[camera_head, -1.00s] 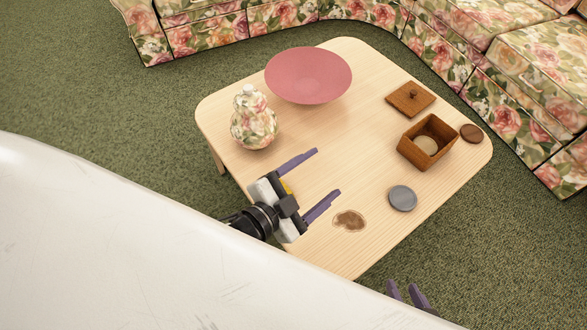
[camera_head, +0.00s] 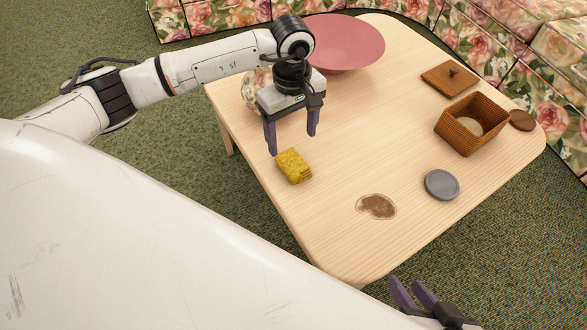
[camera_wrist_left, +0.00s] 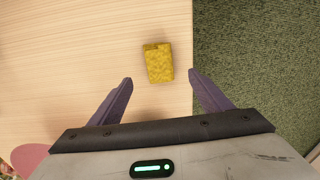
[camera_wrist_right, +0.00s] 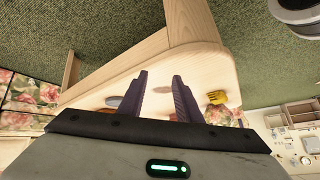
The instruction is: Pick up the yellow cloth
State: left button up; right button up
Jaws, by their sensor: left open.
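The yellow cloth (camera_head: 294,166), a small folded block, lies on the wooden table (camera_head: 340,240) near its left edge. My left gripper (camera_head: 292,143) is open and empty, pointing down just above and behind the cloth. In the left wrist view the cloth (camera_wrist_left: 158,62) lies ahead of the fingertips, lined up with the gap between them and apart from both. My right gripper (camera_head: 407,282) is open and empty, off the table's near corner. Its fingers show apart in the right wrist view (camera_wrist_right: 161,77), where the cloth (camera_wrist_right: 217,98) is also visible.
A pink bowl (camera_head: 340,45) stands behind my left arm. A floral vase (camera_head: 254,84) is mostly hidden by my left gripper.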

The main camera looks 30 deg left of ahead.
pick_arm(q)
jog(key=b, duration=0.1)
send_over(293, 162)
notch_tip(293, 162, down, 5)
jog(key=shift+r, duration=0.1)
notch_tip(293, 162, down, 5)
jog(key=shift+r+b, duration=0.2)
jog(key=shift+b, duration=0.95)
jog(key=shift+f, duration=0.2)
jog(key=shift+r, duration=0.1)
jog(key=c, duration=1.1)
pick_arm(e)
jog(key=shift+w+a+r+y, duration=0.2)
jog(key=shift+a+r+y, duration=0.1)
jog(key=shift+a, duration=0.2)
jog(key=shift+w+a+r+y, duration=0.15)
jog(key=shift+a+y, duration=0.15)
jog(key=shift+a, duration=0.2)
